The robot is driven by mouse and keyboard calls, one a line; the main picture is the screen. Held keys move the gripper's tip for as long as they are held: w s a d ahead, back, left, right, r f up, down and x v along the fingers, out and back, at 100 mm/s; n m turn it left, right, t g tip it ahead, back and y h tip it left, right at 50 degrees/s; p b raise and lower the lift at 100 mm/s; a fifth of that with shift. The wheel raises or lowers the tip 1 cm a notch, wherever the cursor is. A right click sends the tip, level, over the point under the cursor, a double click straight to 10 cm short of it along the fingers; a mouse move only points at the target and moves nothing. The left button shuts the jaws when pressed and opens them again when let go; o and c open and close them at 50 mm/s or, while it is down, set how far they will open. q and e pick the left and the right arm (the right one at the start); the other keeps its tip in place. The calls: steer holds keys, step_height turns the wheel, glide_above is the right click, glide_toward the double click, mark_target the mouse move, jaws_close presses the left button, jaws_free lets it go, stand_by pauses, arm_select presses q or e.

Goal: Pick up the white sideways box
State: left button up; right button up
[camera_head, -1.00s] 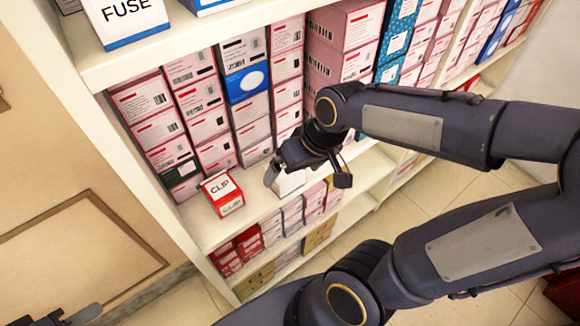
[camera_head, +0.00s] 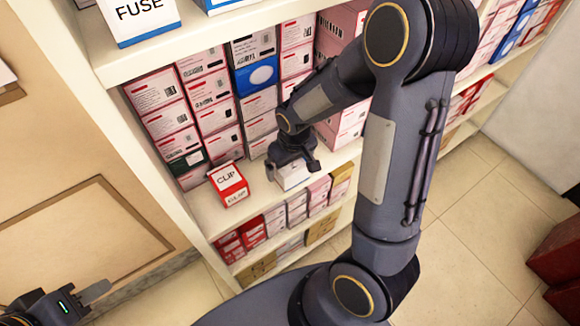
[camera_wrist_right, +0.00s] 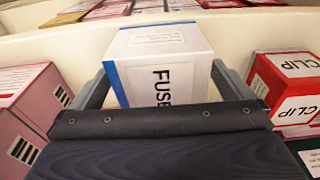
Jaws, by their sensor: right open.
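The white sideways box (camera_head: 292,177) stands on the shelf to the right of the red CLIP box. In the right wrist view the white box (camera_wrist_right: 165,45) has a blue edge and the word FUSE turned on its side. My right gripper (camera_head: 292,168) is over it, hiding part of it in the head view. In the right wrist view its open fingers (camera_wrist_right: 163,88) lie on either side of the box; whether they touch it is unclear. My left gripper (camera_head: 95,293) is at the bottom left, away from the shelf; its jaw opening is unclear.
The red and white CLIP box (camera_head: 229,186) stands on the same shelf, left of my right gripper; it also shows in the right wrist view (camera_wrist_right: 285,90). Stacked pink boxes (camera_head: 205,90) fill the shelf behind. A FUSE box (camera_head: 140,18) stands on the upper shelf.

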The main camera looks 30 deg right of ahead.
steer(key=shift+f, duration=0.3)
steer(key=c, duration=1.1)
steer(key=shift+o, duration=0.2)
